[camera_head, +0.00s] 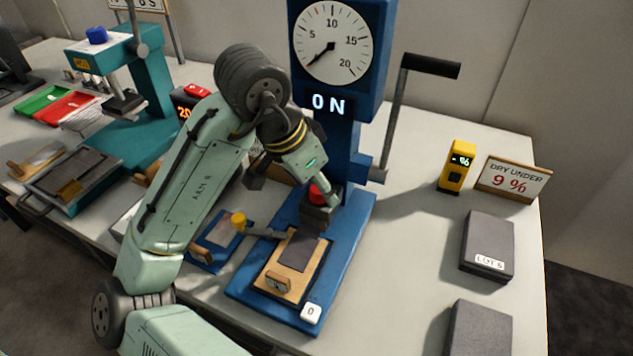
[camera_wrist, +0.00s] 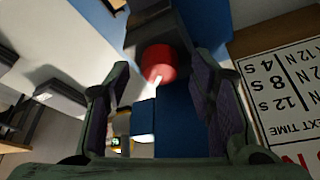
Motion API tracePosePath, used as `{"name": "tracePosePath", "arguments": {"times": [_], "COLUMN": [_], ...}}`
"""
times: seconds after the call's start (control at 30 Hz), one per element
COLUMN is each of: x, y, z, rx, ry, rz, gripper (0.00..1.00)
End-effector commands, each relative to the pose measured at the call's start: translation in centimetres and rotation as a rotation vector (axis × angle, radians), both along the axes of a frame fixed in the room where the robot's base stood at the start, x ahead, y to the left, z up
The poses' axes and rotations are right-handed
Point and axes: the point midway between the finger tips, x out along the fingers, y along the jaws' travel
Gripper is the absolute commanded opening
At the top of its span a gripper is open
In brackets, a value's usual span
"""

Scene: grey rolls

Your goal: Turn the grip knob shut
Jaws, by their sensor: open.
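The red knob (camera_head: 317,193) sits on a dark clamp block (camera_head: 317,216) on the front of the blue tester column (camera_head: 344,140). My gripper (camera_head: 322,186) comes down to it from the upper left. In the wrist view the knob (camera_wrist: 158,62) shows between the tips of my two open fingers (camera_wrist: 162,74), with a gap on each side. I cannot tell how deep it sits between them. A pale mark shows at the knob's lower edge. Part of the knob and clamp is hidden by my gripper in the head view.
A round dial (camera_head: 333,43) and a "0 N" display (camera_head: 328,103) are above. A black-handled crank (camera_head: 431,66) rises to the right. A wooden board (camera_head: 285,280) lies on the blue base (camera_head: 339,244). A yellow meter (camera_head: 456,167) and grey blocks (camera_head: 487,238) stand right.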

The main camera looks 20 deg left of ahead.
Motion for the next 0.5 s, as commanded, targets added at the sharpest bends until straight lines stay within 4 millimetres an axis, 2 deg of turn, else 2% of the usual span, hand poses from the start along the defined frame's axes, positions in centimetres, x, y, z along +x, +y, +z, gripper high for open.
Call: {"name": "tracePosePath", "arguments": {"times": [0.17, 0.5], "x": [-0.4, -2.8], "y": [0.4, 1.7], "z": [1.4, 7.9], "rx": [0.003, 0.004], "ry": [-0.002, -0.001], "rz": [0.002, 0.005], "gripper": [0.50, 0.50]}}
